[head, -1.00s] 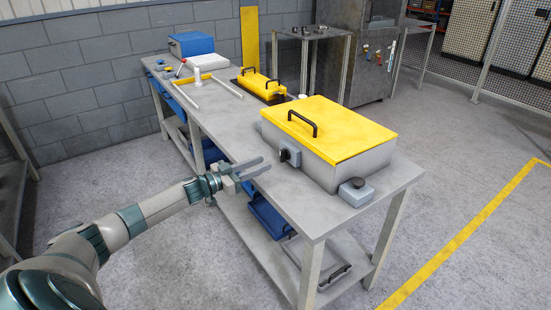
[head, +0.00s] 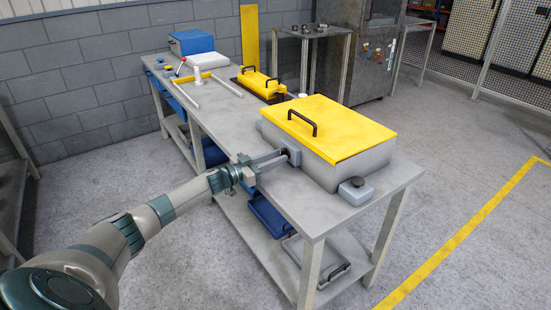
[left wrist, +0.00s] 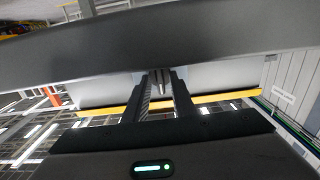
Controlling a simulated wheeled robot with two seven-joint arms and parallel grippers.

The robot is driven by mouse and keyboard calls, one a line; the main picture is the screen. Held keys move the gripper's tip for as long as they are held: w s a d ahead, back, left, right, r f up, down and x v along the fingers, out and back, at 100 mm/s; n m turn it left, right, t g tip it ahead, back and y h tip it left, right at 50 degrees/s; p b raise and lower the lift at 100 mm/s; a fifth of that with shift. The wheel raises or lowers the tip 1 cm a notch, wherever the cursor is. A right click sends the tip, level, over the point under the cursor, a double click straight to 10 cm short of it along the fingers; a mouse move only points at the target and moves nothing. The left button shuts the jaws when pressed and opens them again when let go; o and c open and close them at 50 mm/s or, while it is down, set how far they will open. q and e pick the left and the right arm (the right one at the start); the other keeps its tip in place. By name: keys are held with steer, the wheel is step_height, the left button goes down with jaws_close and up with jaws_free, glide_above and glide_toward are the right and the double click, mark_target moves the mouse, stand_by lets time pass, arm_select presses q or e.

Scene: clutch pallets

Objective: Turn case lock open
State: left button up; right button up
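The case (head: 345,155) is a grey box with a yellow lid (head: 330,125) and a black handle, closed, on the near end of the grey workbench. The case lock (head: 285,153) is a black knob on a small grey block on its left side. My left gripper (head: 283,155) reaches in from the left with its fingers on both sides of the knob, seemingly closed on it. In the left wrist view the knob (left wrist: 160,84) sits between the fingertips. The fingers partly hide the lock. My right gripper is not in view.
A small grey block with a black knob (head: 356,186) stands at the case's near corner. A smaller yellow case (head: 259,82) and a blue-and-white box (head: 191,43) are farther back on the workbench (head: 230,125). Blue bins and a tray (head: 320,265) lie on the lower shelf.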

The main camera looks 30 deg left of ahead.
arm_select(q)
jaws_close()
